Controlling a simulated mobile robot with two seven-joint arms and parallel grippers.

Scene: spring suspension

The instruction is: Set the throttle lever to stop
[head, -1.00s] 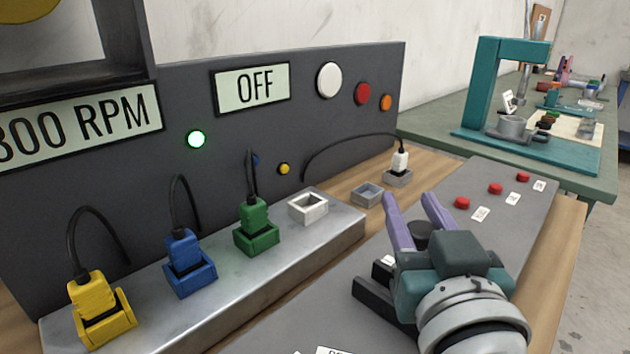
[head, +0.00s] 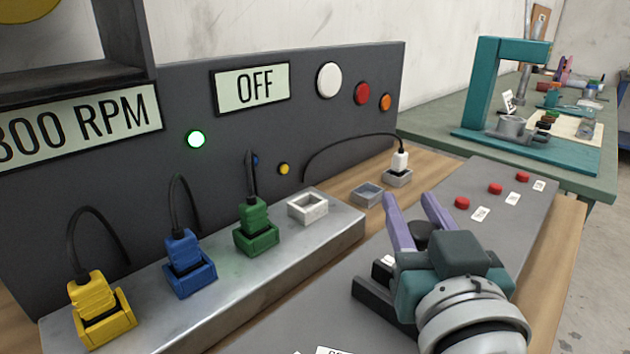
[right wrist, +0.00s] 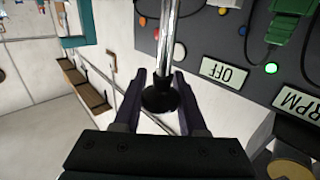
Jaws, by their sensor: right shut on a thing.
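My right gripper (head: 411,212) is over the grey sloping console (head: 330,290), with its purple fingers pointing away towards the panel. The throttle lever's black knob (head: 424,236) shows between the fingers, partly hidden by the gripper body. In the right wrist view my right gripper (right wrist: 160,85) is shut on the lever's knob (right wrist: 160,97), and the lever's bright metal rod (right wrist: 171,40) runs away from it. The lever's foot and most of its markings are hidden by my arm. A display reads OFF (head: 252,88); another (head: 75,125) ends in 300 or 800 RPM, cut off at the left edge. My left gripper is not in view.
Yellow (head: 92,305), blue (head: 187,265) and green (head: 254,228) plugs with black cables sit in sockets at the left. A white plug (head: 400,165) stands behind. Red buttons (head: 495,189) line the console's far right. A green lamp (head: 196,139) glows.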

